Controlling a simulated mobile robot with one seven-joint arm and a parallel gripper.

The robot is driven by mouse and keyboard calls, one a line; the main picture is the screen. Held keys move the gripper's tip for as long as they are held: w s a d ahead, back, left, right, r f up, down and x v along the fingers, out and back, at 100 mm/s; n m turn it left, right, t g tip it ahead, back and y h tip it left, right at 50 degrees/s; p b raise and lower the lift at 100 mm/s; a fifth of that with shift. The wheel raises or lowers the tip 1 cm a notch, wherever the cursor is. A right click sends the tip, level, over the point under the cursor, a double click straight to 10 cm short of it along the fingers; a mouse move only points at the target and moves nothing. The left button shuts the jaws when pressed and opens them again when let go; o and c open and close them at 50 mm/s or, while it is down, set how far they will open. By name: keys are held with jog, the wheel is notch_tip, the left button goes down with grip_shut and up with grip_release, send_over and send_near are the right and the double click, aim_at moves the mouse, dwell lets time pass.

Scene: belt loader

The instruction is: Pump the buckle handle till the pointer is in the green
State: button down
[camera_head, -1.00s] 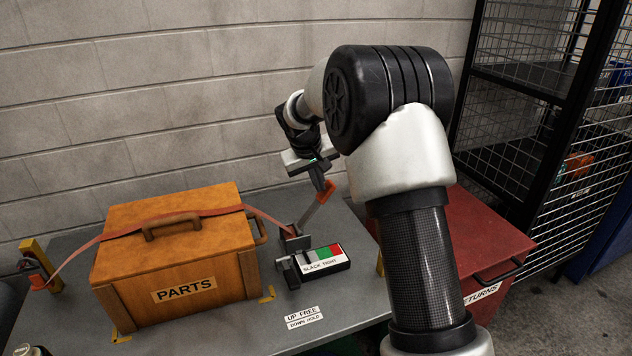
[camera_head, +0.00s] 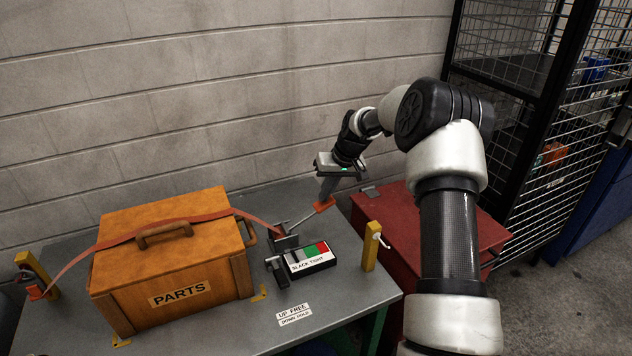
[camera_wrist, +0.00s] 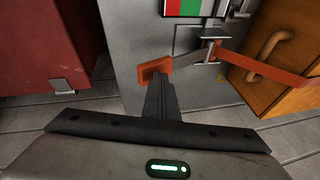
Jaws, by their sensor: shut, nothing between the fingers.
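The buckle (camera_head: 285,243) sits on the grey bench right of the wooden PARTS box (camera_head: 175,268), with an orange strap (camera_head: 190,217) running over the box. Its handle (camera_head: 303,217) slants up to the right at a low angle and ends in an orange grip (camera_head: 325,205). My gripper (camera_head: 326,192) is shut and empty, its fingertips at the grip from above. In the wrist view the fingers (camera_wrist: 157,88) overlap the grip (camera_wrist: 154,70); contact cannot be told for certain. The SLACK/TIGHT gauge (camera_head: 308,259) shows green and red fields; I cannot make out its pointer.
A label (camera_head: 294,314) reading UP FREE, DOWN HOLD lies on the bench front. A yellow post (camera_head: 370,246) stands at the bench's right edge. A red chest (camera_head: 400,240) and a black mesh cage (camera_head: 520,110) are to the right. A block wall closes the back.

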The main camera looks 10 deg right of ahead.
aim_at(333, 203)
jog(key=f+y, duration=0.1)
jog(key=d+f+y+b, duration=0.1)
jog(key=f, duration=0.1)
jog(key=d+f+y, duration=0.1)
jog(key=shift+w+d+f+b, duration=0.15)
jog(key=shift+w+f+b, duration=0.1)
jog(key=shift+f+b, duration=0.15)
jog(key=shift+d+f+b, duration=0.3)
jog(key=shift+f+b, duration=0.05)
jog(key=shift+f, duration=0.25)
